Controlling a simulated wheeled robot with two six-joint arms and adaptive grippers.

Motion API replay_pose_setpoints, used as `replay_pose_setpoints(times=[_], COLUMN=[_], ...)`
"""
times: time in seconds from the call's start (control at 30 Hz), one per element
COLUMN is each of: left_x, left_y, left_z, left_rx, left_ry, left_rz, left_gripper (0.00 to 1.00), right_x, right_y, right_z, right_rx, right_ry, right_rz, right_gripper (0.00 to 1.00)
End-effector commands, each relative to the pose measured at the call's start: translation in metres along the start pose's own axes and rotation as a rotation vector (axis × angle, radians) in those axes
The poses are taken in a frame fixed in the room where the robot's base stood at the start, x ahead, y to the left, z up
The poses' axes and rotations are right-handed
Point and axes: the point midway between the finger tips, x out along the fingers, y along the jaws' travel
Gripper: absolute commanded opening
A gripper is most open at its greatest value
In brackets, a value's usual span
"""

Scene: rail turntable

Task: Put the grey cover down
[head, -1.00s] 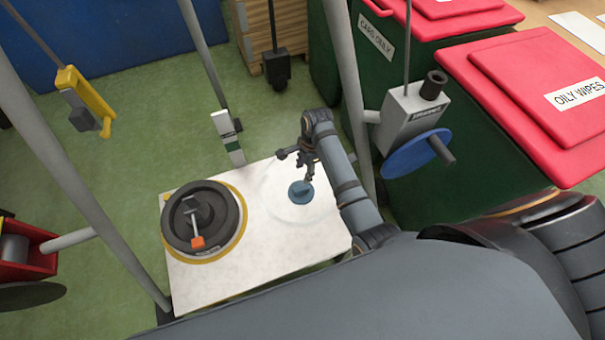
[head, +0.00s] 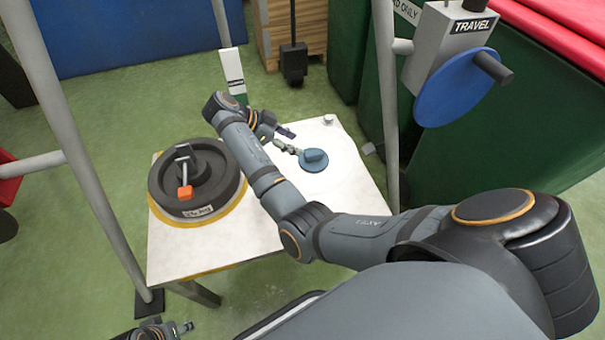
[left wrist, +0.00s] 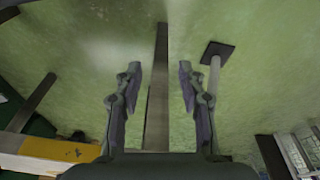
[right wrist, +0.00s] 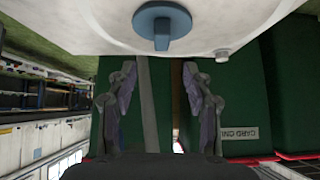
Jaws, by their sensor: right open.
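A dark grey round piece with a handle and orange tip (head: 184,194) sits flat on the left of the white table, inside a yellow ring; I take it as the grey cover. A blue disc with a raised grip (head: 313,158) lies on the table's right part, and it also shows at the top of the right wrist view (right wrist: 162,22). My right gripper (head: 293,141) is open and empty beside the blue disc, apart from the dark piece. My left gripper (head: 188,328) is low at the bottom edge, off the table; the left wrist view shows its fingers (left wrist: 159,80) apart and empty.
A blue handwheel (head: 455,88) hangs at the upper right, before green bins.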

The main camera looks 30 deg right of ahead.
Motion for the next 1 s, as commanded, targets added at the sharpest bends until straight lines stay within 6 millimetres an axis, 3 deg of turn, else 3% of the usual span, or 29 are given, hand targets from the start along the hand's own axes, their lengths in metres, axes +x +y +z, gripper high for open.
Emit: replay_pose_setpoints(times=[0.17, 0.4, 0.6, 0.83, 1.0], left_x=[-0.001, 0.011, 0.013, 0.030, 0.032], left_y=[0.001, 0.004, 0.005, 0.009, 0.010], left_z=[-0.001, -0.001, -0.002, -0.002, -0.003], left_rx=[0.000, -0.002, -0.002, -0.007, -0.009], left_ry=[0.005, 0.044, 0.062, 0.129, 0.150], left_rz=[0.002, 0.016, 0.020, 0.039, 0.045], left_gripper=[0.40, 0.40, 0.40, 0.40, 0.40], right_x=[0.004, 0.044, 0.055, 0.094, 0.105], right_y=[0.000, 0.000, 0.000, -0.002, -0.002], right_z=[-0.001, 0.000, 0.000, 0.004, 0.003], right_rx=[0.002, 0.002, 0.001, 0.001, 0.001], right_ry=[0.004, 0.004, 0.002, 0.004, 0.001], right_rz=[0.001, 0.002, 0.001, 0.001, 0.000], right_gripper=[0.51, 0.51, 0.51, 0.51, 0.51])
